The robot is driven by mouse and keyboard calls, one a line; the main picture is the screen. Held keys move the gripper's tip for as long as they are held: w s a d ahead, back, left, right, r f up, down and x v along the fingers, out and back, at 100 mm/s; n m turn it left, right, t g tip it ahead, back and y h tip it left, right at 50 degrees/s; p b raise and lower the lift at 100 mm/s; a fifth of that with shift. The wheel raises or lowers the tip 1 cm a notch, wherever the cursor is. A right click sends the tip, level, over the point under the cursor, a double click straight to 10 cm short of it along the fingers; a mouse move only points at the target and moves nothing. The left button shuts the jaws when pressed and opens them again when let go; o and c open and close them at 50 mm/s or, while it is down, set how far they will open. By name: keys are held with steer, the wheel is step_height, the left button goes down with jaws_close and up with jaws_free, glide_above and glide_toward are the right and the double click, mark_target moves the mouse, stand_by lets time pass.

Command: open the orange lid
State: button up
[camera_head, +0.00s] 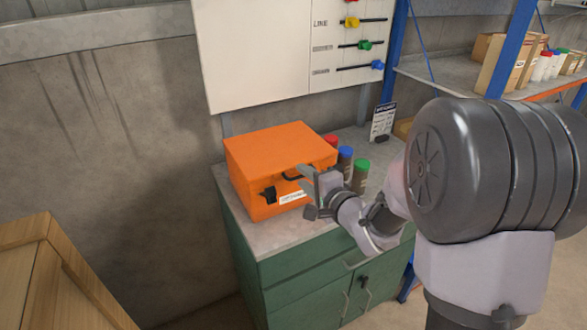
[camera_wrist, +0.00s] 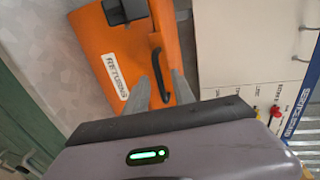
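The orange case with its orange lid (camera_head: 275,145) stands closed on the green cabinet. Its front has a black handle (camera_head: 292,176), a black latch (camera_head: 268,194) and a white label. In the wrist view the orange front (camera_wrist: 115,45) appears turned, with the handle (camera_wrist: 158,75), the latch (camera_wrist: 125,10) and the "RETURNS" label (camera_wrist: 116,78). My gripper (camera_head: 308,192) is at the front right of the case, close to the handle. In the wrist view its fingers (camera_wrist: 162,92) are apart and the handle's end appears between them. I cannot tell whether they touch it.
Several tubes with red, blue and green caps (camera_head: 345,160) stand right of the case on the green cabinet (camera_head: 300,275). A small sign (camera_head: 382,122) stands behind them. A white board (camera_head: 260,60) hangs above. A wooden crate (camera_head: 50,280) is at lower left.

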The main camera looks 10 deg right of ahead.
steer(key=shift+s+d, duration=0.1)
steer(key=shift+c, duration=0.8)
jaws_close()
stand_by(0.6)
